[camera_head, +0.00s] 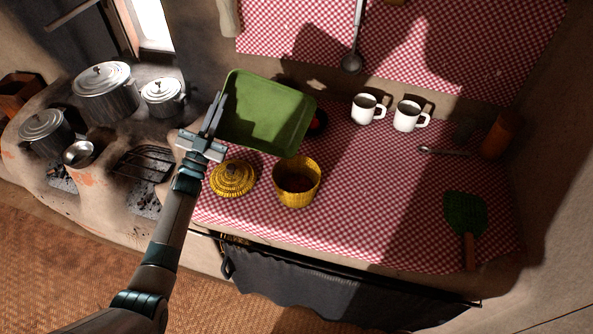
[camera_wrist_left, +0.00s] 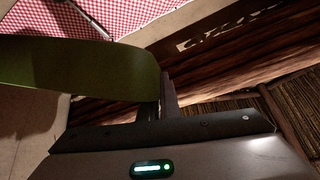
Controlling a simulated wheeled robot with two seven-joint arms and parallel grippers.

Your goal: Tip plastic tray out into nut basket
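The green plastic tray (camera_head: 267,112) is held above the back of the checked counter, its inner face turned toward the head camera, so it looks tilted. I see nothing in it. My left gripper (camera_head: 217,112) is shut on the tray's left edge. In the left wrist view the tray (camera_wrist_left: 80,68) reaches from the fingers (camera_wrist_left: 158,100) to the left. The yellow woven nut basket (camera_head: 297,190) stands open on the counter, below and right of the tray in the picture, with something dark reddish inside. Its likely lid, yellow and knobbed (camera_head: 233,178), lies left of it. My right gripper is not in view.
Two white mugs (camera_head: 367,109) stand at the back of the counter. A dark and red item (camera_head: 318,123) is partly hidden behind the tray. A spoon (camera_head: 445,152) and green paddle (camera_head: 465,215) lie right. Pots (camera_head: 105,90) stand on the hearth at left. The counter's middle is clear.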

